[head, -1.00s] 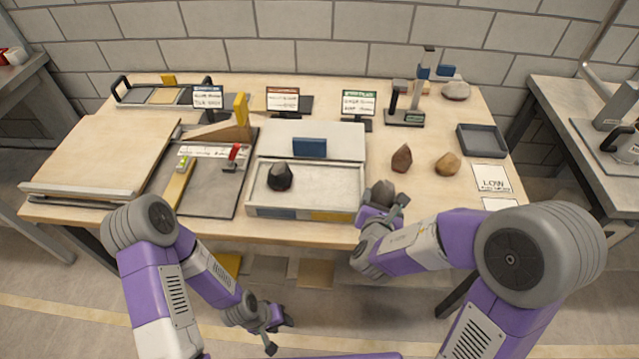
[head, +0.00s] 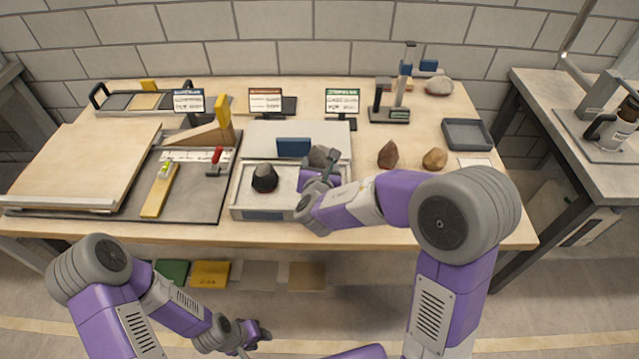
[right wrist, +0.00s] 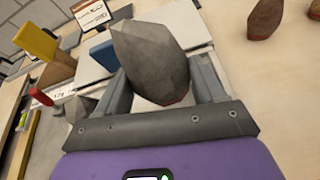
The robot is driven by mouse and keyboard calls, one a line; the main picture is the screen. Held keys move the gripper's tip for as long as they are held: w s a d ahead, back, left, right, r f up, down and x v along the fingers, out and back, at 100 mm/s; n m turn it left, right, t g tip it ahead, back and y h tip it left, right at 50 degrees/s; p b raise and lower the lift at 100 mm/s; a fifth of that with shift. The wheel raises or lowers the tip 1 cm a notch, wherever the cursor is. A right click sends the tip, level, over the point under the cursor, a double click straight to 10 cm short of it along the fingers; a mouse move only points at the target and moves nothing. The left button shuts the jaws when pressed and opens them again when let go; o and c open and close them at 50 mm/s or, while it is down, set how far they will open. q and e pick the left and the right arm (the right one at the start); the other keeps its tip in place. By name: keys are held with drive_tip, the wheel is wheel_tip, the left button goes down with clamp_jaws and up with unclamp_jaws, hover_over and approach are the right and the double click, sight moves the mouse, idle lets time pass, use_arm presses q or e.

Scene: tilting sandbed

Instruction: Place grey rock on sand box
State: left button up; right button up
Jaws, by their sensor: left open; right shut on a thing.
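The grey rock (right wrist: 155,62) is faceted, with a reddish patch at its lower end, and sits between the fingers of my right gripper in the right wrist view. In the head view the rock (head: 320,156) shows partly behind my right gripper (head: 322,170), over the right part of the sand box. My right gripper is shut on it. The sand box (head: 262,215) is a pale shallow tray with a dark rock with a grey top (head: 264,178) standing in its left part. Whether the held rock touches the sand is hidden. My left gripper (head: 252,338) is open and empty, low before the table.
A reddish-brown rock (head: 388,154) and a tan rock (head: 435,159) lie right of the box. A blue block (head: 293,147) stands at the box's back edge. A dark tray (head: 467,134) and a stand (head: 390,114) are further back. A wooden ramp (head: 200,135) stands left.

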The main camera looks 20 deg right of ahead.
wheel_tip(320, 180, down, 4)
drive_tip(key=shift+f+b, duration=0.15)
drive_tip(key=shift+b, duration=0.65)
drive_tip(key=shift+f+b, duration=0.25)
drive_tip(key=shift+b, duration=0.1)
drive_tip(key=o, duration=1.5)
drive_tip(key=shift+r+p, duration=0.25)
drive_tip(key=shift+p, duration=0.15)
drive_tip(key=p+v, duration=0.2)
drive_tip(key=v, duration=1)
drive_tip(key=shift+p, duration=0.3)
